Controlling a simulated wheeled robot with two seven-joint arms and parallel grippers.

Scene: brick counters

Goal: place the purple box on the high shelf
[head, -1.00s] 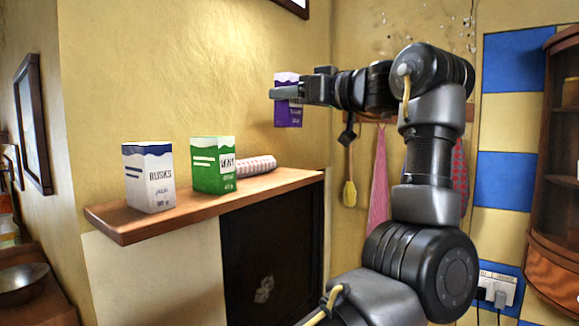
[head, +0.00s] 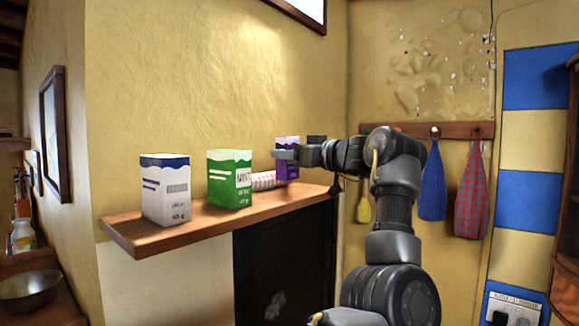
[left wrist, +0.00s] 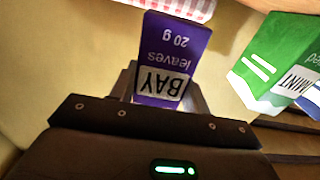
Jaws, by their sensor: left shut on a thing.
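The purple box (head: 287,172) is upright in my left gripper (head: 289,154), at the right end of the wooden shelf (head: 165,238). Its base looks close to the shelf top; I cannot tell whether it touches. In the left wrist view the purple box (left wrist: 176,40) reads "BAY leaves" upside down, and the left gripper's fingers (left wrist: 163,90) are shut on its two sides. My right gripper is in neither view.
A white and blue box (head: 165,195) and a green box (head: 230,180) stand on the shelf. A red-and-white checked roll (head: 263,180) lies beside the purple box. Cloths (head: 472,195) hang from a wall rail at the right.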

